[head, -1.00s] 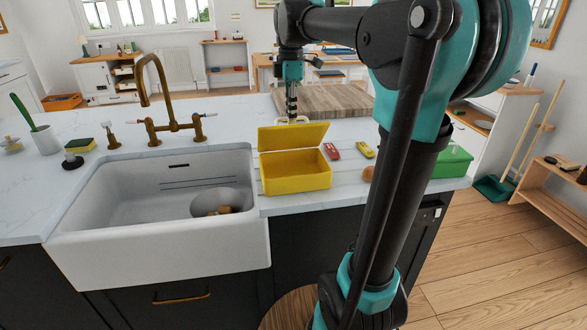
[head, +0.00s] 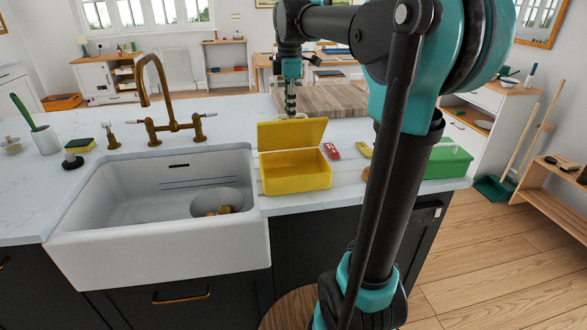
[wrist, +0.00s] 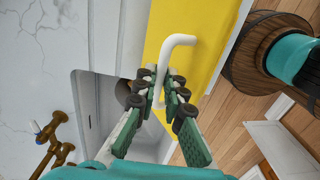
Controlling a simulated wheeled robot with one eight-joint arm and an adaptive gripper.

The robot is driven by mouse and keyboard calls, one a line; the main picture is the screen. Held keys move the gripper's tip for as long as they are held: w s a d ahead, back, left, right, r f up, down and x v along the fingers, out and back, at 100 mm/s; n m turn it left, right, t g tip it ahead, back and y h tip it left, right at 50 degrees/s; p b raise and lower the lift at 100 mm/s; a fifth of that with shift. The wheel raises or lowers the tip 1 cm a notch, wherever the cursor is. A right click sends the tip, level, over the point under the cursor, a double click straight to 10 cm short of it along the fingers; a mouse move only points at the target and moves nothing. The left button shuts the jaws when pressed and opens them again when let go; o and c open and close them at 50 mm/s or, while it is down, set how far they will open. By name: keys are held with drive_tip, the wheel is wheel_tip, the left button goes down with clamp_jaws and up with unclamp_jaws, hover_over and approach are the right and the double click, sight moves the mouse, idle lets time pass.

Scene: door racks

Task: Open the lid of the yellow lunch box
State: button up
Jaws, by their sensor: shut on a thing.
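The yellow lunch box (head: 297,177) sits on the counter just right of the sink. Its lid (head: 291,134) is raised at the back, tilted steeply, and the yellow inside shows. In the wrist view the yellow lid (wrist: 193,60) carries a white bent handle (wrist: 164,58). My gripper (wrist: 165,88) is shut on the handle, with one finger on each side of it. In the head view my gripper (head: 291,110) is behind the lid's upper edge, and its fingertips are partly hidden there.
The white sink (head: 150,235) with a brass tap (head: 165,110) lies to the left. A red item (head: 331,151) and a yellow item (head: 364,149) lie right of the box. A green box (head: 447,162) stands farther right. A wooden board (head: 335,97) lies behind.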

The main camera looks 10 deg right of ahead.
drive_tip(key=shift+w, duration=0.1)
drive_tip(key=shift+w+r, duration=0.1)
drive_tip(key=shift+w, duration=0.5)
drive_tip(key=o, duration=0.7)
drive_tip(key=shift+r, duration=3.75)
drive_tip(key=shift+c, duration=0.3)
clamp_jaws()
